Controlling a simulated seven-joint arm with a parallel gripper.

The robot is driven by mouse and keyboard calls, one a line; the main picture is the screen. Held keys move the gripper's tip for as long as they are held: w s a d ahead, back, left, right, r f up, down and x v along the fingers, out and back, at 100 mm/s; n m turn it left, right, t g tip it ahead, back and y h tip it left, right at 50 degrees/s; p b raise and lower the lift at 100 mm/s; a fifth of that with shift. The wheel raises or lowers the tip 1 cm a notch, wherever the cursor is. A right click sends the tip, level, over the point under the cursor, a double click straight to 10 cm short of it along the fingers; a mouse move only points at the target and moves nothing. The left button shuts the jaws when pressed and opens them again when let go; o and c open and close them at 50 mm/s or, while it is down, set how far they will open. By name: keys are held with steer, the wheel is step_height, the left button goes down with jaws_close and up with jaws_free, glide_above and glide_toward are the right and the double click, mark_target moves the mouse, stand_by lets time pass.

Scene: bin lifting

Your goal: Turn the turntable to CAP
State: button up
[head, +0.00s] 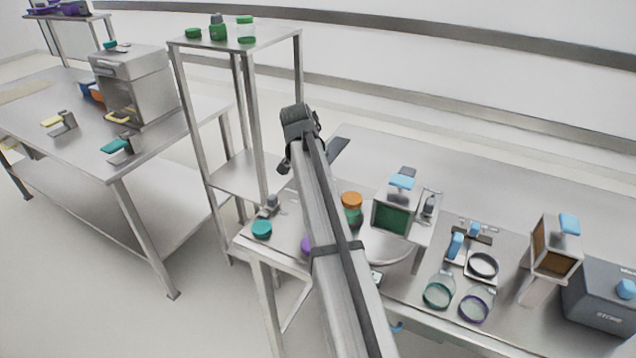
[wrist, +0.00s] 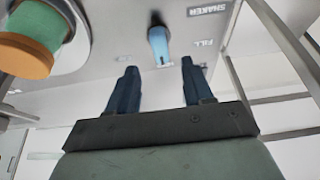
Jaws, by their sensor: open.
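In the wrist view my gripper (wrist: 158,68) is open and empty, its two dark blue fingers apart. A light blue handle (wrist: 158,44) shows in the gap between the fingertips; I cannot tell how far beyond them it is. Labels reading SHAKER (wrist: 209,10) and FILL (wrist: 204,43) appear upside down on the grey surface; no CAP label is readable. In the head view the round metal edge of what looks like the turntable (head: 388,259) shows, partly hidden by my arm. A jar with an orange lid (head: 352,200) stands by it and also shows in the wrist view (wrist: 28,56).
A box machine with a green front (head: 391,217) stands right of the jar. A tall metal shelf (head: 235,42) rises left of my arm.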

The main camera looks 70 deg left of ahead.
steer(key=x, duration=0.7)
steer(key=shift+w+f, duration=0.1)
steer(key=shift+f, duration=0.1)
jaws_close()
